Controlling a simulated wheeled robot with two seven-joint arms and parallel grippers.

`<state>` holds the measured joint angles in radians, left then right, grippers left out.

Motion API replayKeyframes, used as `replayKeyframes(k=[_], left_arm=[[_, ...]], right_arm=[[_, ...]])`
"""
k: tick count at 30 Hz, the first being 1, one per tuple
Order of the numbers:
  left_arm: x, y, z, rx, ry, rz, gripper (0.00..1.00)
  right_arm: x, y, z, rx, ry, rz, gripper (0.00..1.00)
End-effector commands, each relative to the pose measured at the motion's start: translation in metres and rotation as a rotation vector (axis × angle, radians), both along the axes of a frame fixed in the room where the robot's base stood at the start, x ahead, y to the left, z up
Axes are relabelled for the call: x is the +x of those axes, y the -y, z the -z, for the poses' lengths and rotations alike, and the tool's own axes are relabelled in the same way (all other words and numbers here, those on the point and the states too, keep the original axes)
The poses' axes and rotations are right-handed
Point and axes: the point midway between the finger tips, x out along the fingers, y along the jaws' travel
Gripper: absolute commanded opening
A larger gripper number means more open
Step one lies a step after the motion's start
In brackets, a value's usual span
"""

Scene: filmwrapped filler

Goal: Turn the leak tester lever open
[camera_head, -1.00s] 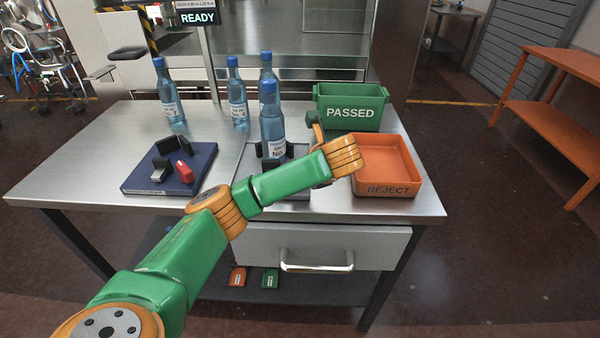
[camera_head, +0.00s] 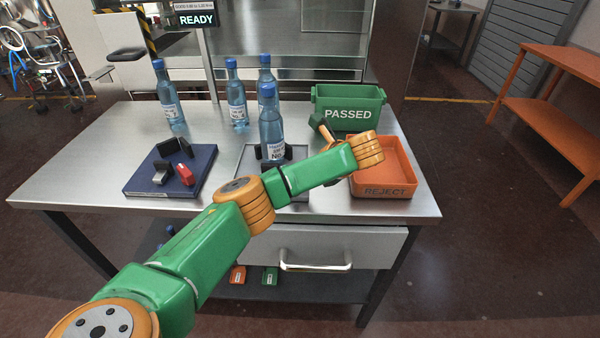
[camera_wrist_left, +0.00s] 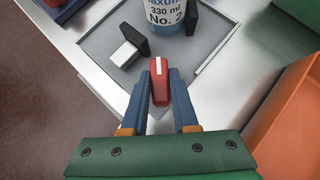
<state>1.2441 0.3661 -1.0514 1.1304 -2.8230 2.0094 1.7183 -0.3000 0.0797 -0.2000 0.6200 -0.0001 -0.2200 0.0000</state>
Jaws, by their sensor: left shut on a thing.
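A red lever (camera_wrist_left: 158,82) with a pale stripe stands at the front of a grey fixture plate (camera_wrist_left: 92,45) in the left wrist view. My left gripper (camera_wrist_left: 162,78) is shut on this lever, one blue finger on each side. A blue-capped bottle (camera_wrist_left: 170,15) labelled No. 2 stands on the plate between black blocks. In the head view this bottle (camera_head: 270,128) shows on the grey plate (camera_head: 247,160). My left forearm crosses in front and hides the lever and fingers there. My right gripper is not in view.
A blue fixture (camera_head: 150,184) with black blocks and another red lever sits at left. Several bottles stand behind. A green PASSED bin (camera_head: 348,113) and an orange REJECT bin (camera_head: 385,190) are close on the right. The table's left front is clear.

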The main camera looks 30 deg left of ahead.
Motion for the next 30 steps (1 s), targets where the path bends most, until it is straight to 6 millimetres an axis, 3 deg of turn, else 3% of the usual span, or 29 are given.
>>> replayKeyframes(k=[5,6,8,9,17,24,30], left_arm=[[-0.001,0.000,0.002,-0.003,-0.006,-0.002,0.00],[-0.001,0.000,0.002,-0.003,-0.006,-0.002,0.38],[-0.001,0.000,0.002,-0.002,-0.005,-0.001,0.54],[-0.001,0.000,0.002,-0.002,-0.005,-0.001,0.57],[-0.001,0.001,-0.001,-0.001,-0.003,0.000,0.57],[-0.006,0.029,-0.043,0.001,-0.003,0.004,0.57],[-0.011,0.048,-0.052,-0.001,-0.004,0.001,0.57]], right_arm=[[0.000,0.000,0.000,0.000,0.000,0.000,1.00],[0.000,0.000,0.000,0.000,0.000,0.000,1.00],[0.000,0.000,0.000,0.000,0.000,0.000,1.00],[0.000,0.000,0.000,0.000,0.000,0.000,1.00],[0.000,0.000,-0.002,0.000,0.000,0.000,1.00],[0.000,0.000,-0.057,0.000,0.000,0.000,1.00],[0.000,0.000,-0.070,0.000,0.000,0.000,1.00]])
